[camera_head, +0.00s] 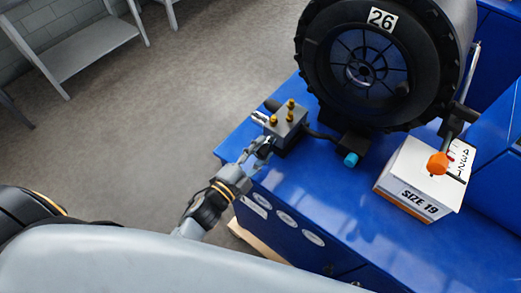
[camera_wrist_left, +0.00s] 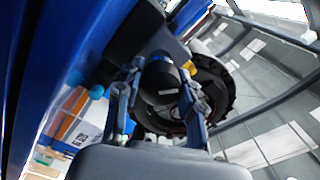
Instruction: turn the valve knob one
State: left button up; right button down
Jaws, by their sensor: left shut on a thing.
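A grey valve block (camera_head: 287,126) with several brass fittings on top stands at the left edge of the blue machine top. My left gripper (camera_head: 260,149) is at the block's near-left side. In the left wrist view, a dark round valve knob (camera_wrist_left: 160,78) sits between the two fingers of my left gripper (camera_wrist_left: 160,105), which is shut on it. In the head view the fingers hide the knob. My right gripper is not in view.
A black wheel (camera_head: 365,62) marked 26 stands behind the block. A white box (camera_head: 414,181) marked SIZE 19 sits to the right, beside a lever with an orange knob (camera_head: 437,163). The blue top (camera_head: 330,190) in front is clear. A grey shelf (camera_head: 85,45) stands at the back left.

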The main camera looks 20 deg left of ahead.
pick_arm(q)
jog(key=o, duration=1.2)
jog(key=v, duration=1.2)
jog(key=shift+r, duration=0.1)
